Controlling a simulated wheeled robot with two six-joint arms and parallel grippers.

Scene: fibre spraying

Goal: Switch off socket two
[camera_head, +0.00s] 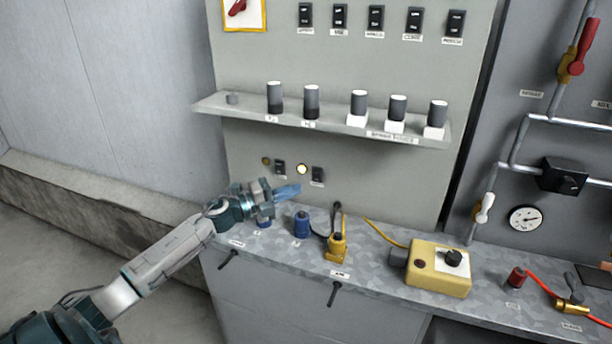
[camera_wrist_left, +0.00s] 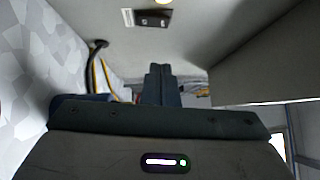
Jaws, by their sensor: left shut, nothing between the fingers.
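Two small black rocker switches sit low on the grey panel in the head view, a left one (camera_head: 280,167) and a right one (camera_head: 317,175). The lamp (camera_head: 302,169) between them glows bright. The lamp (camera_head: 266,160) left of the left switch is dim amber. Their labels are too small to read. My left gripper (camera_head: 288,191) is shut and empty, just below the switches and apart from them. In the left wrist view its closed fingers (camera_wrist_left: 162,82) point toward a black switch (camera_wrist_left: 153,19), with a glowing lamp (camera_wrist_left: 163,2) at the top edge. My right gripper is not in view.
Below the gripper, the bench holds a blue plug (camera_head: 302,225), a yellow connector (camera_head: 337,246) and a yellow box (camera_head: 438,268) with a knob. A shelf (camera_head: 330,126) with several grey-topped cylinders juts out above the switches. Pipes and a gauge (camera_head: 525,218) stand at right.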

